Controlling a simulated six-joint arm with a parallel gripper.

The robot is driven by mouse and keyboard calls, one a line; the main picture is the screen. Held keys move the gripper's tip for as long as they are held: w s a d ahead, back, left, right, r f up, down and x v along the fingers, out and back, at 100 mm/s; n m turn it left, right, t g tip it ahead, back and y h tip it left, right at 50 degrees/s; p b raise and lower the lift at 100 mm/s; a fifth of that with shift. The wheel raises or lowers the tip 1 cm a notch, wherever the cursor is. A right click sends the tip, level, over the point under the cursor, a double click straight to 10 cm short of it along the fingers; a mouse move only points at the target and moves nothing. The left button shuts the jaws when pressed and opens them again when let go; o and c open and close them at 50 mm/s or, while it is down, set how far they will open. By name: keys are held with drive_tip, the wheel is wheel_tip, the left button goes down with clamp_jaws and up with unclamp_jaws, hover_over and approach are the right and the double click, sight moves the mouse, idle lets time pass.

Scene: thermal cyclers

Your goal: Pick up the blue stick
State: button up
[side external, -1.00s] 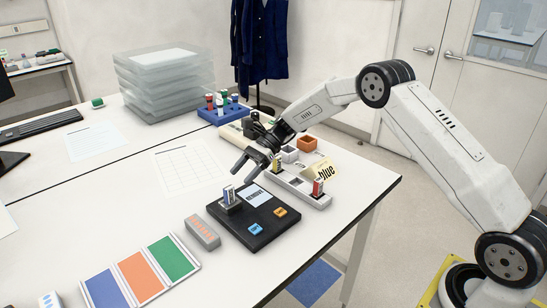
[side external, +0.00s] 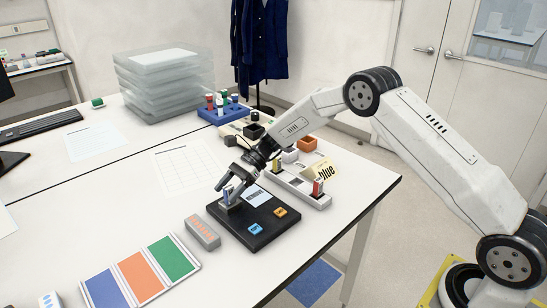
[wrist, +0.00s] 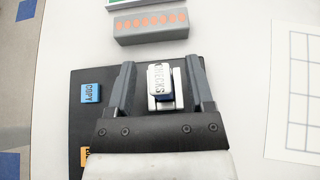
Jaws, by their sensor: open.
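The blue stick (side external: 229,194) stands upright in a small grey holder on a black device. In the wrist view, the stick (wrist: 160,82) shows a pale top with lettering that seems to read "CHECKS" and a little blue along its side. My gripper (side external: 231,192) is open over the device. In the wrist view, my gripper (wrist: 160,75) has one dark finger on each side of the stick, with a gap on both sides. In the side view the fingers partly hide the stick.
The black device (side external: 262,232) carries a blue button (side external: 256,229) and an orange button (side external: 280,212). A grey block (side external: 202,232) lies beside it.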

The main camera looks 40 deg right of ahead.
sight(228, 186)
drive_tip(key=shift+c, duration=0.2)
clamp_jaws()
drive_tip(key=shift+r, duration=0.15)
idle(0.3)
drive_tip(key=shift+r, duration=0.55)
wheel_tip(228, 186, up, 2)
drive_tip(key=s+d+r, duration=0.2)
drive_tip(key=s+r, duration=0.7)
drive_tip(key=s, duration=0.4)
drive_tip(key=shift+s+r, duration=0.35)
drive_tip(key=shift+s, duration=0.05)
drive_tip(key=shift+d, duration=0.1)
